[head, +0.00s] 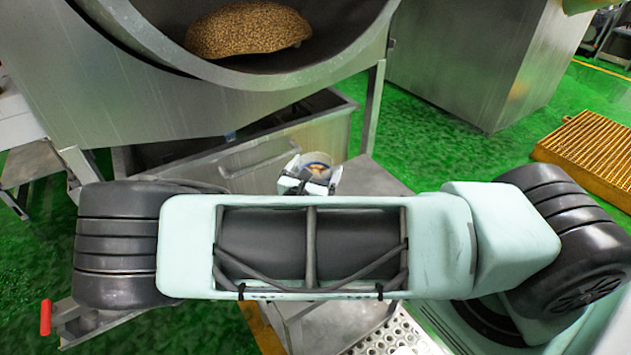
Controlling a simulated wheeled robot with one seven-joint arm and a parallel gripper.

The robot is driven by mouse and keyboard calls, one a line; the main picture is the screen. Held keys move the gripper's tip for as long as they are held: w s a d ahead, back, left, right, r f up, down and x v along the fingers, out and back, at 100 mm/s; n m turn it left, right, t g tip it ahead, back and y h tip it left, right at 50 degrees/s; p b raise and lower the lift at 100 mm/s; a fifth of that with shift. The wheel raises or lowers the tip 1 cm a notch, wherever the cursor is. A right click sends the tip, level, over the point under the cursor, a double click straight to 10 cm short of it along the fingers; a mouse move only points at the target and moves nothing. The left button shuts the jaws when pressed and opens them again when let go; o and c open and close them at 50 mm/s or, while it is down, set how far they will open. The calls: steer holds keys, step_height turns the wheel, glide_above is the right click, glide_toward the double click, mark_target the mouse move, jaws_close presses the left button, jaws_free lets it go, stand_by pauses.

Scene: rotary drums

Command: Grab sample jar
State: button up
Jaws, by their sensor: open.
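The sample jar (318,161) looks like a small round container with a whitish rim and brown-orange contents. It stands at the picture's middle, on or above a grey metal surface, just beyond my gripper. My gripper (311,172) is open, with its two fingers pointing away from me, one to each side of the jar in the picture. My arm hides the gripper's near part and the jar's lower part. I cannot tell whether the fingers touch the jar.
A large steel drum (285,75) holding brown grains (247,30) stands above and behind. A metal trough (325,137) lies beneath it. A steel cabinet (465,55) stands at the back right, with an orange grate (590,150) on the green floor. Open floor shows between them.

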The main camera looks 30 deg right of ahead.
steer(key=shift+r, duration=0.1)
steer(key=c, duration=1.4)
